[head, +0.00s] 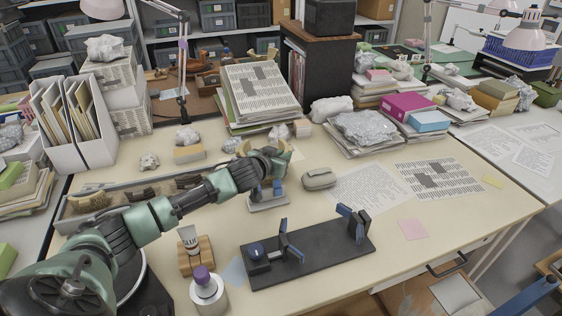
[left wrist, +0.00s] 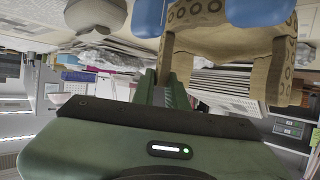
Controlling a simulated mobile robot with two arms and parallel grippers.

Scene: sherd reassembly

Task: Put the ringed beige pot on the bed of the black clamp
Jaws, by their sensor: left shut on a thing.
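The ringed beige pot (left wrist: 225,42) has dark ring marks and a broken, gapped edge in the left wrist view. In the head view only a beige part of the pot (head: 283,156) shows, mostly hidden behind my left gripper (head: 270,163). My left gripper is shut on the pot, behind the small grey stand with blue jaws (head: 268,202). The black clamp (head: 318,252) lies at the front of the table, with blue jaws and a blue knob. Its bed is bare. My right gripper is not in view.
A glue tube (head: 189,240) on a wooden block and a purple-capped bottle (head: 206,289) stand left of the black clamp. A tray of sherds (head: 110,205) is at left. Printed sheets (head: 440,178) lie at right.

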